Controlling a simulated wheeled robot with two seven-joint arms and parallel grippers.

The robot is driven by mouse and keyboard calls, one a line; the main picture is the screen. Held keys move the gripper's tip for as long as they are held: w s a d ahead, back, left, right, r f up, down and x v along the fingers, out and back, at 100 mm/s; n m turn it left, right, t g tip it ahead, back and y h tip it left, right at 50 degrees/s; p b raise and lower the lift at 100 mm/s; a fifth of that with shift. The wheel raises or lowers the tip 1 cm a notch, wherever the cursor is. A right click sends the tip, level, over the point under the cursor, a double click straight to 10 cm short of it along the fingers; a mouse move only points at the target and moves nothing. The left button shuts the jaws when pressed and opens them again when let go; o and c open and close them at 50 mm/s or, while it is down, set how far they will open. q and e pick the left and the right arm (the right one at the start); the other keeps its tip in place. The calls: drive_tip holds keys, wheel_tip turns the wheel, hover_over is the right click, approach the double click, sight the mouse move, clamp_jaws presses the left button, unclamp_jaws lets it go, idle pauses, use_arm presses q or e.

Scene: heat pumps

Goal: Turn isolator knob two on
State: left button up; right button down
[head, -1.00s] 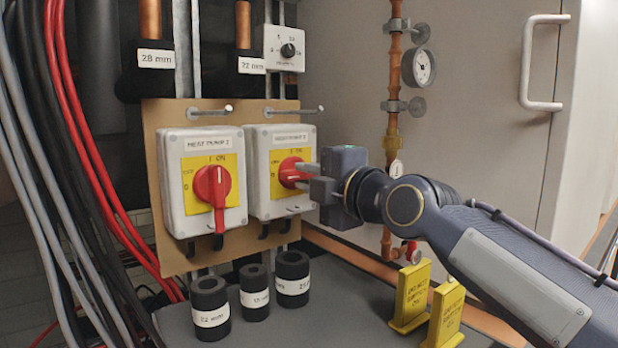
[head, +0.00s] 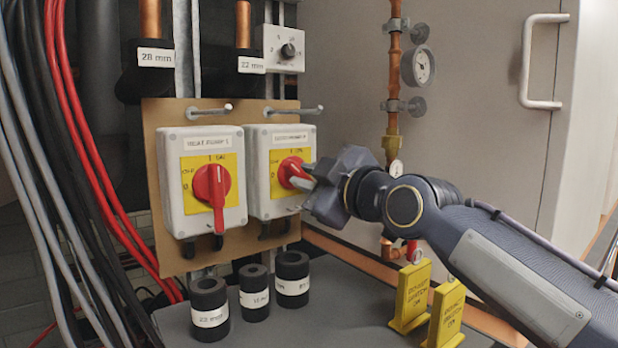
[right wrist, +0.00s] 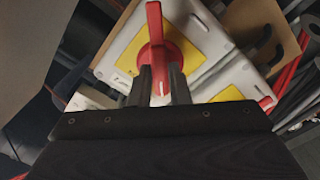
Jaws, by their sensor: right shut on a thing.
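Isolator two is the right grey-white switch box (head: 258,200) with a yellow plate, on a tan backboard. Its red knob (head: 289,168) is partly hidden by my right gripper (head: 304,178). The gripper is shut on this knob, reaching in from the right with its body rolled. In the right wrist view, the red knob's handle (right wrist: 155,30) lies between the two dark fingers (right wrist: 163,85). The left isolator box (head: 176,200) has its own red knob (head: 212,188), with the handle's long end pointing down. My left gripper is not in view.
Black pipe insulation pieces (head: 209,309) stand on the grey surface below the boxes. Two yellow signs (head: 411,298) stand below my right arm. A copper pipe with a gauge (head: 418,66) runs behind it. Red and black cables (head: 85,140) hang at the left.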

drive_tip(key=m, duration=0.4)
drive_tip(key=shift+m, duration=0.3)
drive_tip(key=shift+m+p, duration=0.55)
drive_tip(key=shift+m, duration=1.75)
drive_tip(key=c, duration=1.4)
unclamp_jaws()
drive_tip(key=shift+o, duration=0.2)
drive_tip(key=b+v, duration=0.2)
drive_tip(key=v, duration=0.5)
drive_tip(key=shift+s+d, duration=0.2)
drive_tip(key=shift+s, duration=0.15)
